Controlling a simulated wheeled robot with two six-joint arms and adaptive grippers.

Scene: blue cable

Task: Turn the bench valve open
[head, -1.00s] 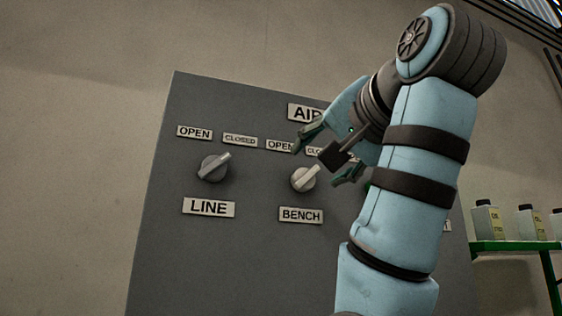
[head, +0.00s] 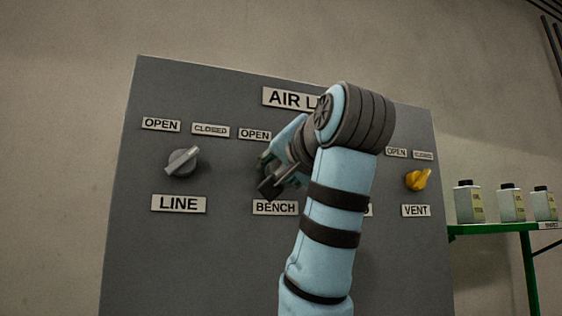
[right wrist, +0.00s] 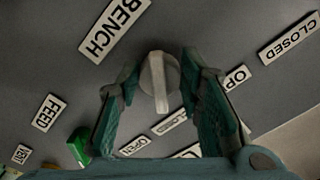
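The bench valve is a grey knob with a pale bar handle (right wrist: 159,84) on a dark grey panel (head: 215,270). It shows in the right wrist view near the BENCH label (right wrist: 114,28). My right gripper (right wrist: 158,82) is open, with one green finger on each side of the knob and small gaps apparent. In the head view my right gripper (head: 268,176) is in front of the panel just above the BENCH label (head: 275,208), and it and the arm hide the bench knob. The nearby OPEN label (head: 255,134) shows. My left gripper is not in view.
The grey LINE knob (head: 182,162) is to the left on the panel, and the yellow VENT knob (head: 418,180) to the right. A green knob (right wrist: 79,146) is close by in the wrist view. A green shelf (head: 490,229) holds bottles at far right.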

